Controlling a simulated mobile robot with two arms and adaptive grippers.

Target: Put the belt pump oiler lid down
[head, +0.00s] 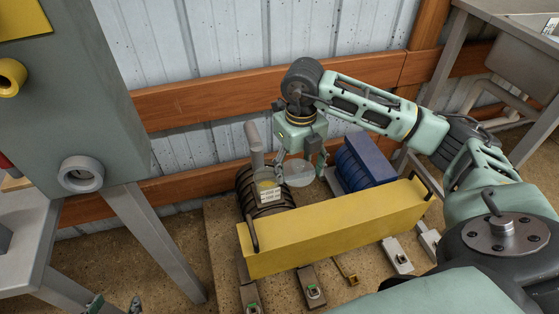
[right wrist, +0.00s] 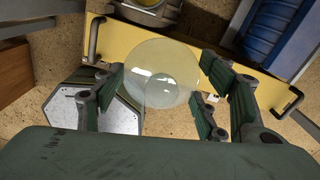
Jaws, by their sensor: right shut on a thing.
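The oiler lid (head: 298,173) is a clear round disc. My right gripper (head: 297,168) is shut on it and holds it up beside the dark ribbed belt pump (head: 247,184), on the pump's right. The lid also shows in the right wrist view (right wrist: 160,75), between the green finger pads. The pump's top shows a yellowish round opening (head: 266,186) with a white label below it. My left gripper (head: 115,304) shows only as two tips, apart, at the bottom edge of the head view, with nothing seen between them.
A long yellow belt guard (head: 335,230) stands in front of the pump, and a blue motor (head: 365,160) stands to its right. A grey pipe (head: 254,143) rises behind the pump. A grey cabinet (head: 75,105) on legs is at left. A wooden rail runs along the wall behind.

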